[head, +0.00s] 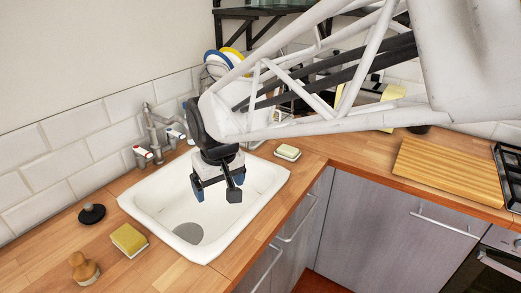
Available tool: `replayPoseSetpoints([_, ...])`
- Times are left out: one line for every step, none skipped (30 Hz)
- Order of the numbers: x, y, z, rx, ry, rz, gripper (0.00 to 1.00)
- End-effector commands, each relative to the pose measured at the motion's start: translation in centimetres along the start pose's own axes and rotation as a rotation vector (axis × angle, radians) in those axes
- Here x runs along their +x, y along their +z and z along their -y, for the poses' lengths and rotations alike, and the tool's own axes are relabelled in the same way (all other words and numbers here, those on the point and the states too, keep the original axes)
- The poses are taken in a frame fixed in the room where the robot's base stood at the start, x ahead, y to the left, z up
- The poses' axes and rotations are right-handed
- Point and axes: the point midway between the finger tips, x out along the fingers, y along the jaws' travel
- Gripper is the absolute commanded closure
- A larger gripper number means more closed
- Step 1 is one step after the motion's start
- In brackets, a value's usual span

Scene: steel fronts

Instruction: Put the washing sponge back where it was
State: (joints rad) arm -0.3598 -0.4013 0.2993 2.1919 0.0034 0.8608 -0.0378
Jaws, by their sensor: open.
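A yellow sponge (129,238) with a pale underside lies flat on the wooden counter, at the left front of the white sink. My gripper (216,190) hangs over the sink basin, pointing down, with its fingers apart and nothing between them. It is apart from the sponge, up and to the right of it in the picture. A small pale yellow block (288,151) rests on the counter behind the sink's right corner; I cannot tell whether it is soap or another sponge.
The sink (263,186) has a tap (160,132) at its back left. A wooden brush (84,268) and a black plug (92,214) stand near the sponge. A ribbed cutting board (448,171) lies at right. Plates (222,60) stand behind my arm.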

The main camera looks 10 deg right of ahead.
Motion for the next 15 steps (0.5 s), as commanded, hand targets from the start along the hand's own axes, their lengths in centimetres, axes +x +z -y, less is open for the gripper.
replayPoseSetpoints([-0.7, 1.3, -1.3, 0.031, 0.006, -0.006, 0.09])
replayPoseSetpoints([-0.9, 2.1, -1.9, 0.046, 0.009, -0.007, 0.09])
replayPoseSetpoints([-1.3, 3.1, -2.7, 0.068, 0.014, -0.01, 0.09])
replayPoseSetpoints([-1.6, 3.8, -3.2, 0.083, 0.017, -0.011, 0.09])
replayPoseSetpoints([-1.9, 4.6, -3.8, 0.099, 0.021, -0.013, 0.09])
replayPoseSetpoints([-2.2, 5.7, -4.5, 0.12, 0.025, -0.014, 0.09])
replayPoseSetpoints([-2.4, 6.4, -5.0, 0.136, 0.028, -0.016, 0.09])
replayPoseSetpoints([-2.6, 7.3, -5.4, 0.151, 0.031, -0.017, 0.09])
replayPoseSetpoints([-2.9, 8.3, -6.0, 0.173, 0.036, -0.019, 0.09])
replayPoseSetpoints([-3.1, 9.1, -6.5, 0.188, 0.039, -0.02, 0.09])
replayPoseSetpoints([-3.2, 10.0, -6.9, 0.204, 0.043, -0.022, 0.09])
replayPoseSetpoints([-3.5, 11.0, -7.3, 0.224, 0.048, -0.024, 0.09])
replayPoseSetpoints([-3.6, 11.9, -7.7, 0.241, 0.051, -0.026, 0.09])
replayPoseSetpoints([-3.8, 12.7, -8.0, 0.256, 0.055, -0.028, 0.09])
replayPoseSetpoints([-3.9, 13.8, -8.4, 0.277, 0.059, -0.029, 0.09])
